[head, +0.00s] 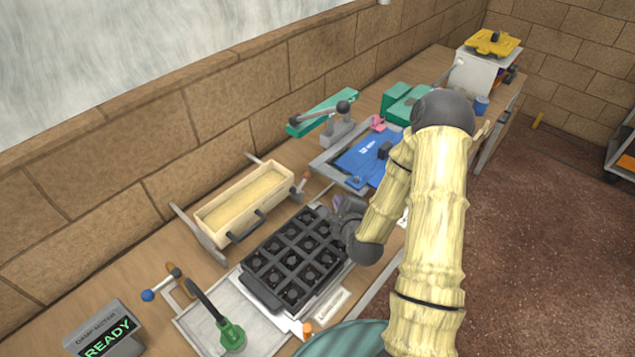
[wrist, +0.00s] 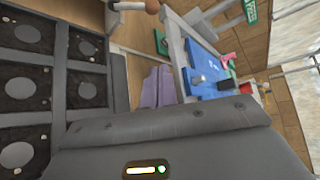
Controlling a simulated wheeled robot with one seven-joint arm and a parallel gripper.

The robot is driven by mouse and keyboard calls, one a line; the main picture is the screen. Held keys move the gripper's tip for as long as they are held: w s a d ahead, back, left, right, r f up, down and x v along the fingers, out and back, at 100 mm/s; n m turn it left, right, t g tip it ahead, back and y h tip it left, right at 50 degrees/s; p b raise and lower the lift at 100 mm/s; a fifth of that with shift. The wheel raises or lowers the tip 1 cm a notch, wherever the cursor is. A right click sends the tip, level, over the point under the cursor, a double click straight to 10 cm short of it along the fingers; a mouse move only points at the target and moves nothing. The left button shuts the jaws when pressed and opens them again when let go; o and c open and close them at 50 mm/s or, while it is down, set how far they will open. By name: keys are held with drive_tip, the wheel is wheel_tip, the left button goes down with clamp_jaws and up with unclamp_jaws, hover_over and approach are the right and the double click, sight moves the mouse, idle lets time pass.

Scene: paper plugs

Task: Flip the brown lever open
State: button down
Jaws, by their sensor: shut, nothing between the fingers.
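A lever with a brown knob (head: 305,175) stands at the right end of the cream wooden box. In the wrist view a brown ball (wrist: 152,6) on a grey rod shows at the top edge, cut off by the frame; it looks like the same lever. A second lever at the lower left has a brown arm (head: 180,286) and a blue ball. My gripper (head: 338,203) is shut and empty, above the right rear corner of the black tray, right of and nearer than the brown knob. Its purple fingers (wrist: 158,88) show close together in the wrist view, apart from the brown ball.
The black tray (head: 262,290) with round cups lies left of my gripper. The cream box (head: 215,212) stands behind it. A blue plate (head: 360,160) in a grey frame and a green-armed press (head: 325,112) stand farther back. A "READY" display (head: 105,335) is at lower left.

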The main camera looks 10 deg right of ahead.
sight(303, 183)
drive_tip(key=w+a+f+p, duration=0.2)
drive_tip(key=w+a+p, duration=0.1)
drive_tip(key=w, duration=0.7)
drive_tip(key=shift+w+a+p, duration=0.25)
drive_tip(key=shift+w+p, duration=0.05)
drive_tip(key=shift+p, duration=0.5)
drive_tip(key=shift+w+f, duration=0.1)
drive_tip(key=shift+f, duration=0.05)
